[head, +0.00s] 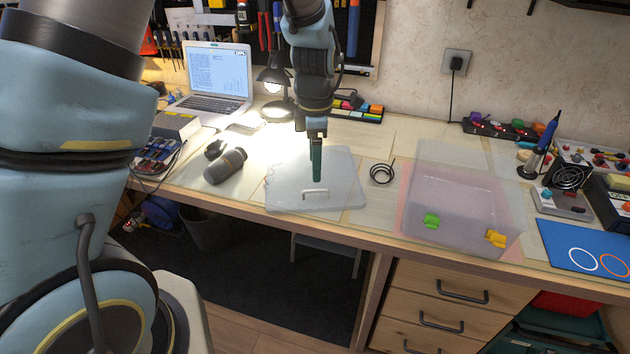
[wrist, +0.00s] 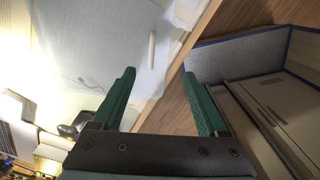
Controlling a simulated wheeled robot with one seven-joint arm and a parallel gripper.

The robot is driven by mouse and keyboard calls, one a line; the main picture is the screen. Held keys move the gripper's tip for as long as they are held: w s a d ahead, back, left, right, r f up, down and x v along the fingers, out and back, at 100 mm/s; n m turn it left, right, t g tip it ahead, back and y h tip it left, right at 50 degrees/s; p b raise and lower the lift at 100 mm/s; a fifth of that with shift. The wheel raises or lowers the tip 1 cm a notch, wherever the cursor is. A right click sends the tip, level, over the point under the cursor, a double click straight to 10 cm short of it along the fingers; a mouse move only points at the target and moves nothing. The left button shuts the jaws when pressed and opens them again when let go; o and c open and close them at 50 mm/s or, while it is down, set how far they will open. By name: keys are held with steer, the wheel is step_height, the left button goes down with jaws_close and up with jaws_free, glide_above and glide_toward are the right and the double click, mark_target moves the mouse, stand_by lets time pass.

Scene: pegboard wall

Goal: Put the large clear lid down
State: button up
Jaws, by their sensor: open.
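The large clear lid (head: 338,190) lies flat on the bench, left of the clear box, with its white handle (head: 316,194) on top near the front edge. In the wrist view the lid (wrist: 95,45) fills the upper left, and its handle (wrist: 152,50) shows beyond the fingertips. My gripper (head: 316,165) points down over the lid; its green fingers (wrist: 160,92) are spread apart with nothing between them. The fingers look apart from the handle. The far part of the lid is partly hidden behind my gripper.
A clear box (head: 455,195) with green and yellow clips stands right of the lid. A black cable coil (head: 382,173) lies between them. A dark cylinder (head: 225,166) and a lit lamp (head: 272,85) are to the left. The bench's front edge is close to the lid.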

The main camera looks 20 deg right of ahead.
steer(key=w+a+r+m, duration=0.2)
steer(key=a+r+m, duration=0.1)
steer(key=a, duration=0.5)
steer(key=w+a+r+m, duration=0.2)
steer(key=a+m, duration=0.2)
steer(key=a, duration=0.5)
steer(key=s+a+r+m, duration=0.1)
steer(key=s+a+m, duration=0.1)
steer(key=a+m, duration=0.2)
steer(key=s+a+r+m+t, duration=0.1)
steer(key=a+m, duration=0.3)
steer(key=a, duration=0.7)
steer(key=shift+s, duration=0.4)
